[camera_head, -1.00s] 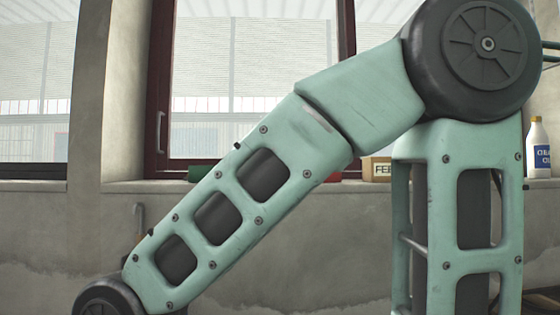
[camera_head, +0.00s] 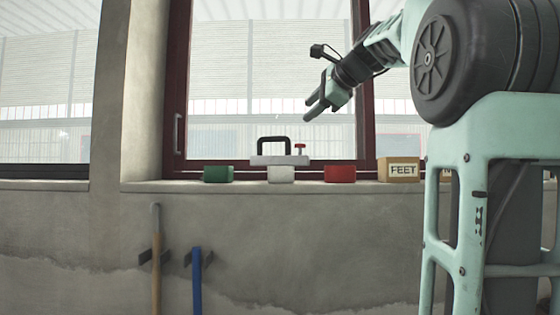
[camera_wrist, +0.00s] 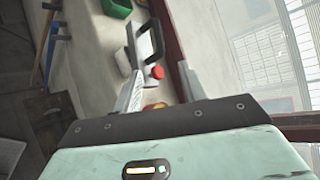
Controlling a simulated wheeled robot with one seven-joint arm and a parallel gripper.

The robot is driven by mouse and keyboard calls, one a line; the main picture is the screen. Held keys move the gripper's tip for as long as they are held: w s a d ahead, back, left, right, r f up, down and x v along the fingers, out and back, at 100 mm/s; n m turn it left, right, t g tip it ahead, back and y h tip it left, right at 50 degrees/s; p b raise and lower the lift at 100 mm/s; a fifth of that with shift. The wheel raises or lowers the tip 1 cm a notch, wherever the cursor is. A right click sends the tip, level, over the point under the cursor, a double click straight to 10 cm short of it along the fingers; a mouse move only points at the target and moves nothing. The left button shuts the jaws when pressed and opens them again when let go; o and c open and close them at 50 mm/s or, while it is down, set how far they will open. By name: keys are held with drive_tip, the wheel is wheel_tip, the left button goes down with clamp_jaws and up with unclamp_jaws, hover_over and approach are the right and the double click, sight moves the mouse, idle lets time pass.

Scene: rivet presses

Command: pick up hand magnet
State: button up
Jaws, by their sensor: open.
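The hand magnet (camera_head: 280,160) is a flat grey bar with a black arched handle and a small red knob at its right end. In the head view it rests on top of a white block (camera_head: 282,175) on the window sill. It also shows in the wrist view, at the upper middle, with its black handle (camera_wrist: 156,44) standing up. My gripper (camera_head: 312,107) is open and empty. It hangs above and slightly right of the magnet, apart from it, with its fingers pointing down and left. In the wrist view my two fingers (camera_wrist: 162,76) reach toward the magnet's red-knob end.
A green block (camera_head: 218,174) stands left of the magnet and a red block (camera_head: 340,174) to the right. A box marked FEET (camera_head: 399,170) is farther right. The window (camera_head: 270,80) is behind the sill. Tools with wooden (camera_head: 156,270) and blue (camera_head: 197,285) handles hang below.

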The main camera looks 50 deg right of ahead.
drive_tip(key=p, duration=0.3)
approach(280, 139)
drive_tip(key=r+x, duration=0.1)
drive_tip(key=x, duration=0.5)
drive_tip(key=p+x, duration=0.1)
drive_tip(key=x, duration=0.1)
drive_tip(key=p+x, duration=0.1)
drive_tip(key=x, duration=0.1)
drive_tip(key=shift+s+d+f, duration=0.15)
drive_tip(key=shift+d+f, duration=0.05)
drive_tip(key=shift+d, duration=0.1)
drive_tip(key=shift+w+f, duration=0.3)
drive_tip(key=shift+w, duration=0.2)
clamp_jaws()
